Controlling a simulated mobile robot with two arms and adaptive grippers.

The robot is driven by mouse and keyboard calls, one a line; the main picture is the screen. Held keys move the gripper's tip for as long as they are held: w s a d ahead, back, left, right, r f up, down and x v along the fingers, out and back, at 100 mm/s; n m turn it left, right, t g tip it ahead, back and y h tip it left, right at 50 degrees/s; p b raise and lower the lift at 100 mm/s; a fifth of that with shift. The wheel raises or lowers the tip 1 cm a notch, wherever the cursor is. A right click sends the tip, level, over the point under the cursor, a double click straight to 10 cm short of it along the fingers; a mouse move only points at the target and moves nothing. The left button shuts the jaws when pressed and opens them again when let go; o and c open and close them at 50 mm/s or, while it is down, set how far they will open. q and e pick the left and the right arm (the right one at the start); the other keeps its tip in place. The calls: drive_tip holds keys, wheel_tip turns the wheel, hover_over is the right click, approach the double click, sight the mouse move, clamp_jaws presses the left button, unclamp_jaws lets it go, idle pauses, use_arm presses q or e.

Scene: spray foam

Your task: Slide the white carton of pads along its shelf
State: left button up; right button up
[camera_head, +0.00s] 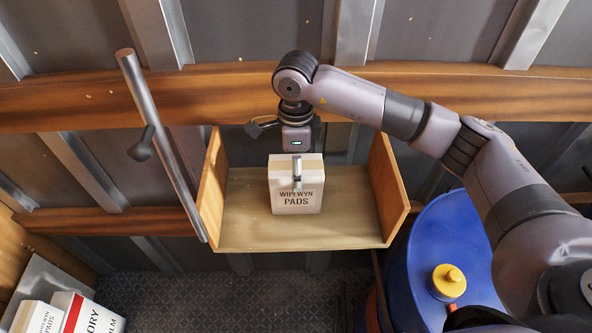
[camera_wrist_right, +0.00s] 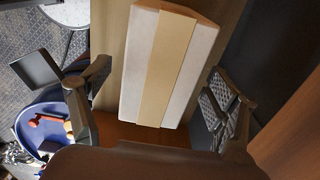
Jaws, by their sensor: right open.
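The white carton of pads (camera_head: 298,198), marked "WIPLEWYN PADS" with a tan band over its top, stands upright on the wooden shelf (camera_head: 240,230). It is near the middle, with bare board on both sides. My right gripper (camera_head: 297,163) is over the carton, pointing down. One finger shows in front of the carton's front face; the other is hidden behind it. My left gripper is not in view.
The shelf has a raised left side panel (camera_head: 211,187) and right side panel (camera_head: 388,187). A slanted metal pole (camera_head: 165,150) stands just left. A blue drum (camera_head: 437,235) with a yellow cap (camera_head: 449,280) is at right. Other cartons (camera_head: 88,313) sit at lower left.

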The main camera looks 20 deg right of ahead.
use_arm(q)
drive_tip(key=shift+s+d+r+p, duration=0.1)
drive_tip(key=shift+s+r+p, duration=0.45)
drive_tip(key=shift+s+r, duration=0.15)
use_arm(e)
wheel_tip(320, 180, down, 4)
drive_tip(key=shift+f, duration=0.25)
drive_tip(key=c, duration=1.5)
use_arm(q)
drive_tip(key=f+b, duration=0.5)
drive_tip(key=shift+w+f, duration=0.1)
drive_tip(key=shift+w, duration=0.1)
use_arm(e)
drive_tip(key=w+a, duration=0.3)
drive_tip(key=a, duration=0.8)
drive_tip(key=shift+w+a, duration=0.1)
drive_tip(key=o, duration=1.5)
